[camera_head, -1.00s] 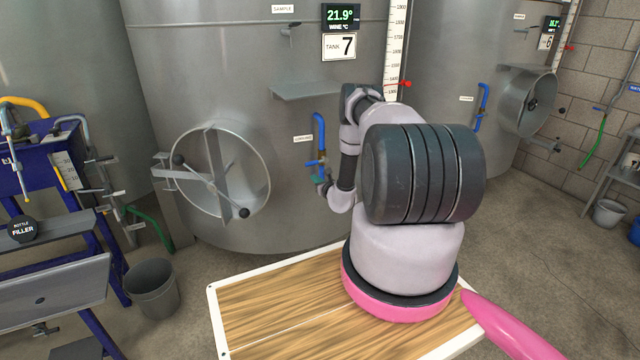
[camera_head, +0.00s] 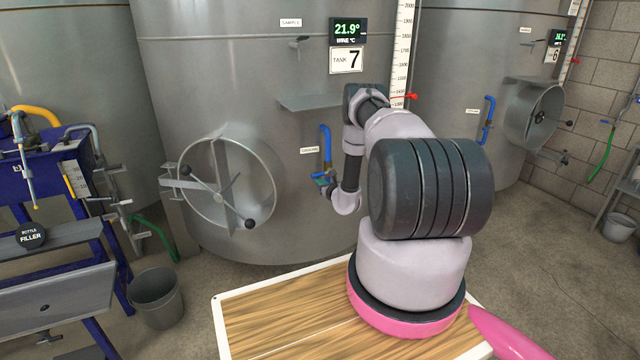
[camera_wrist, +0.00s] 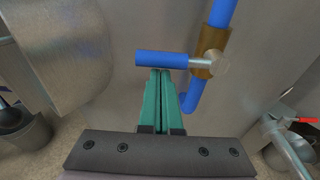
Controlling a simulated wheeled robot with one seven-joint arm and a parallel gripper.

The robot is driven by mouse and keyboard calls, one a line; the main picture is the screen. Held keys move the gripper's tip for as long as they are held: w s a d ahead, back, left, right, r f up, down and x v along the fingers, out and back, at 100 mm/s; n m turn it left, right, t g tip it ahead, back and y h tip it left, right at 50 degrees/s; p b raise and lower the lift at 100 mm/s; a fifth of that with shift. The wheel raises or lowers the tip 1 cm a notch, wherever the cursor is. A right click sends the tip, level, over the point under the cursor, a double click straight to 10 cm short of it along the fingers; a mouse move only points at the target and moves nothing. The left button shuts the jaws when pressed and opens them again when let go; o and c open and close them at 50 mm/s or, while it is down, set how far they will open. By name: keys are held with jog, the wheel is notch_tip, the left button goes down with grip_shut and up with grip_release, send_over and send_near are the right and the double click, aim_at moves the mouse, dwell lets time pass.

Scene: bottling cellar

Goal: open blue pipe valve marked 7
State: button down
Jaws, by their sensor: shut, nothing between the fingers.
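The blue pipe (camera_head: 326,145) runs down the front of the steel tank marked 7 (camera_head: 346,60), beside a small white label. In the wrist view the pipe (camera_wrist: 221,14) passes through a brass valve body (camera_wrist: 210,52), and a blue lever handle (camera_wrist: 161,59) points left from it, roughly crosswise to the pipe. My gripper (camera_wrist: 160,72) has green fingers, shut and empty, with the tips at the lower edge of the handle. I cannot tell whether they touch it. In the head view my gripper (camera_head: 322,182) is small and partly hidden by my arm.
The round tank hatch (camera_head: 228,182) with its handwheel stands left of the valve. A steel shelf (camera_head: 310,102) juts out above the pipe. A second blue pipe (camera_head: 488,120) is on tank 6 at right. A grey bucket (camera_head: 156,298) and the bottle filler (camera_head: 30,236) stand at left.

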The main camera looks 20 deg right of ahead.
jog(key=shift+a+r+m, duration=0.1)
jog(key=shift+r+m, duration=0.5)
jog(key=shift+m, duration=0.2)
jog(key=shift+r+m+y, duration=0.4)
jog(key=shift+r+m, duration=0.35)
jog(key=shift+m, duration=0.25)
jog(key=d+r+m, duration=0.1)
jog(key=m, duration=0.2)
jog(key=d+r+m+y, duration=0.1)
jog(key=r+m, duration=0.1)
jog(key=m, duration=0.1)
jog(key=d+r+m+t, duration=0.1)
jog(key=r+m, duration=0.1)
jog(key=m, duration=0.1)
jog(key=shift+w+d+r+m, duration=0.1)
jog(key=shift+d+r+m, duration=0.1)
jog(key=shift+m, duration=0.2)
jog(key=shift+d+r+m+y, duration=0.3)
jog(key=shift+d+m, duration=0.2)
jog(key=shift+m, duration=0.5)
jog(key=shift+d, duration=0.35)
jog(key=shift+d+r, duration=0.1)
jog(key=shift+d, duration=0.05)
